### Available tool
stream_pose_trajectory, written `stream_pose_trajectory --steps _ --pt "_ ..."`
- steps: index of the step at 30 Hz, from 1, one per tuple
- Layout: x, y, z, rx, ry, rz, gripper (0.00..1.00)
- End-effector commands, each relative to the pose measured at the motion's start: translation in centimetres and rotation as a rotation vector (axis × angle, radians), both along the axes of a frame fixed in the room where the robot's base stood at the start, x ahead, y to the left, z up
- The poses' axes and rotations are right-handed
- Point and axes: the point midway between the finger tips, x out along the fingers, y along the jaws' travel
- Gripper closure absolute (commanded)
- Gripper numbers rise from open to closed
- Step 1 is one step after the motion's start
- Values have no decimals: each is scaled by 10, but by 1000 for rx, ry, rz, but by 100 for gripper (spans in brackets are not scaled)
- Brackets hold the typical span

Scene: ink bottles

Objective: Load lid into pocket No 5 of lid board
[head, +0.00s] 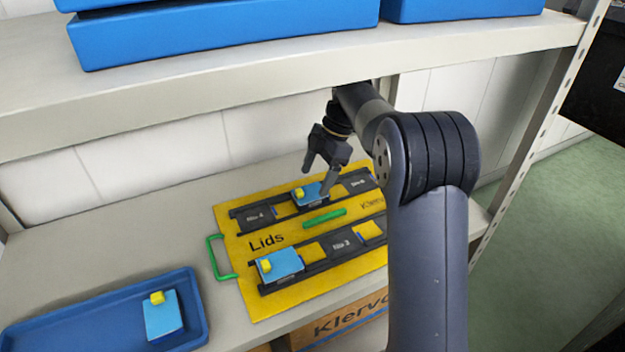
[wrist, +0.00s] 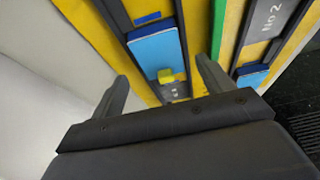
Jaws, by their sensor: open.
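The yellow lid board (head: 235,290) lies on the shelf with two rows of dark rails and number plates. In the back row, a light-blue lid (head: 312,200) with a yellow knob sits between the plate marked No 4 (head: 259,216) and another plate. The wrist view shows this lid (wrist: 155,50) in its rails, beside a grey plate whose number I cannot read surely. My gripper (head: 317,183) is open and empty at this lid, and its fingers (wrist: 168,85) are apart from the knob. A second blue lid (head: 283,263) sits at the left of the front row.
A dark-blue tray (head: 100,320) at the front left holds another blue lid (head: 162,318) with a yellow knob. Green handles (head: 218,262) stand on the board. An upper shelf (head: 250,82) with blue bins overhangs the back.

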Motion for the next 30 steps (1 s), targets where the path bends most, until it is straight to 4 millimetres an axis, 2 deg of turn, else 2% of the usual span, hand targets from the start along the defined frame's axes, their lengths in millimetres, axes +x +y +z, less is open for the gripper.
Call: stream_pose_trajectory --steps 1,3,10,23,30 --pt "2 -4 13 0 -2 -2 24" --pt "3 -7 23 0 -1 0 24" --pt "6 -14 37 0 0 0 24" --pt "6 -13 34 0 1 0 24" --pt "2 -5 10 -1 1 2 24"
